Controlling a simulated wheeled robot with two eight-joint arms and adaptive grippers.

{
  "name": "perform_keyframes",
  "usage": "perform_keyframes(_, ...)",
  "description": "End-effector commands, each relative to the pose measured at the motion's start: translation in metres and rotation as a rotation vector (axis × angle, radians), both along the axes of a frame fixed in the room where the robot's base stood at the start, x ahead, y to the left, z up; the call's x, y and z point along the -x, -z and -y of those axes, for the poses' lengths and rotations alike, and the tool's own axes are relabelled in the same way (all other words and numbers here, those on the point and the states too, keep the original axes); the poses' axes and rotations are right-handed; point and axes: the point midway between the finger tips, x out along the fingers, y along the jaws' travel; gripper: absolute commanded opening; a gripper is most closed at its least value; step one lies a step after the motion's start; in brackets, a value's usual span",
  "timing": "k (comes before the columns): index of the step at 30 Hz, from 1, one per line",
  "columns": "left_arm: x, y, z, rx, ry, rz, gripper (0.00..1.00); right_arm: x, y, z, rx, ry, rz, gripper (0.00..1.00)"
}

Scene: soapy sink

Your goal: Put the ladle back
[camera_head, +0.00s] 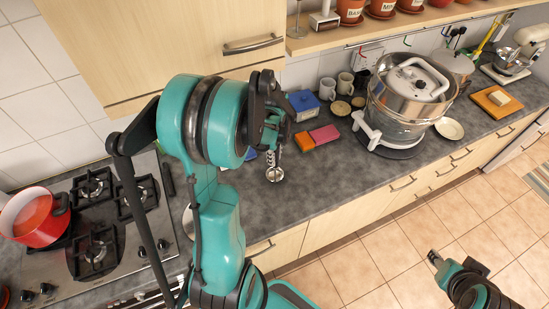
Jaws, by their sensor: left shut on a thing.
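My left gripper (272,125) is raised over the worktop at the centre and is shut on the ladle. The ladle (275,173) hangs down below the gripper, with its metallic lower end above the grey worktop (330,185). Its upper part is hidden by the fingers. A wall rail (420,32) with small coloured hooks runs along the tiles at the upper right, and a yellow-handled utensil (487,42) is near its right part. My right gripper (437,260) is low at the bottom right, over the tiled floor, far from the ladle; its jaw state is unclear.
A sponge (322,135), a blue box (303,104) and mugs (328,88) are near the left gripper. The hob with a red pot (38,217) is at left. A wooden cabinet (150,45) overhangs the worktop.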

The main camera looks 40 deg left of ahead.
Motion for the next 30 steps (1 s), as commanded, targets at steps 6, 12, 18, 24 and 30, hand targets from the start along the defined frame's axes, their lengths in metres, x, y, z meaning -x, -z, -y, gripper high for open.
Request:
perform_keyframes(6,-0.0001,0.0092,0.0003,0.000,0.000,0.000,0.00,-0.0001,0.0004,0.0000,0.000,0.000,0.000,0.40)
perform_keyframes(12,0.0000,0.0110,0.0004,0.000,0.000,0.000,0.00,-0.0001,0.0027,0.0000,0.000,0.000,0.000,0.40)
perform_keyframes(18,0.0000,0.0124,0.0004,0.000,0.000,0.000,0.39,-0.0001,0.0042,0.0000,0.000,0.000,0.000,0.40)
perform_keyframes(24,0.0000,0.0122,0.0004,0.000,0.000,0.000,0.39,-0.0001,0.0041,0.0000,0.000,0.000,0.000,0.40)
perform_keyframes(30,0.0000,0.0039,0.0004,0.000,0.000,0.000,0.39,-0.0001,-0.0016,0.0000,0.000,0.000,0.000,0.40)
